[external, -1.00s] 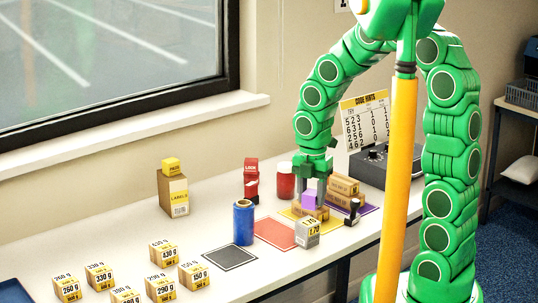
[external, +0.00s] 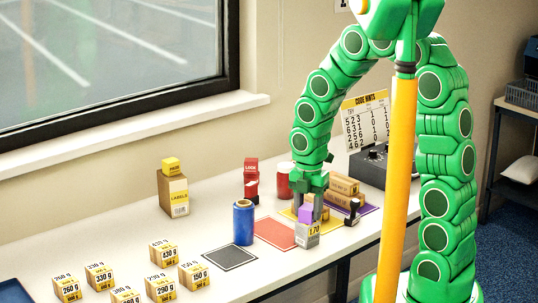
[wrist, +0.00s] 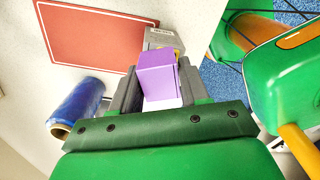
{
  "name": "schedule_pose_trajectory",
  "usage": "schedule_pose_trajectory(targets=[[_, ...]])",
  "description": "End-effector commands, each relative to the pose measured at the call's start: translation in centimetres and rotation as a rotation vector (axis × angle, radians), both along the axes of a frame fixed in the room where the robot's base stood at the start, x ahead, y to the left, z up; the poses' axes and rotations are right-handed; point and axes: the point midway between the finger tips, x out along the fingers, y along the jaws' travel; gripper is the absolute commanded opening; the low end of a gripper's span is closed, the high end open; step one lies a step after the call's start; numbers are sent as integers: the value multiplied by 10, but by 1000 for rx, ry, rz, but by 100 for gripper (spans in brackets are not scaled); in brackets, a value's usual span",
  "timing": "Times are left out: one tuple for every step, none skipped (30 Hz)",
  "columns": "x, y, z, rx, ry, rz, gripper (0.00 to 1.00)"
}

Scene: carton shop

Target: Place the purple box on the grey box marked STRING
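The purple box (external: 306,214) is between the fingers of my gripper (external: 311,210), which is shut on it; it also shows in the wrist view (wrist: 157,75) with a finger on each side. The grey box (external: 307,237) stands at the front edge of the red mat, with a number on its light label; I cannot read STRING on it. In the external view the purple box is right over the grey box's top; I cannot tell whether they touch. In the wrist view the purple box hides part of the grey box (wrist: 160,38).
A blue roll (external: 243,222) stands left of the grey box. Several tan cartons (external: 343,185) and a dark stamp (external: 353,212) are to the right. The red mat (external: 273,232) is bare at its middle. Weighed boxes (external: 163,252) fill the left front.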

Motion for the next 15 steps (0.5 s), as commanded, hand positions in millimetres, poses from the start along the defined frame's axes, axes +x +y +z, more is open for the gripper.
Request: schedule_pose_trajectory(targets=[[0,0,0,0,0,0,52],[0,0,0,0,0,0,57],[0,0,0,0,0,0,63],[0,0,0,0,0,0,68],[0,0,0,0,0,0,70],[0,0,0,0,0,0,70],[0,0,0,0,0,0,70],[0,0,0,0,0,0,70],[0,0,0,0,0,0,70],[0,0,0,0,0,0,70],[0,0,0,0,0,0,70],[0,0,0,0,0,0,70],[0,0,0,0,0,0,70],[0,0,1,0,0,0,70],[0,0,3,1,0,0,70]])
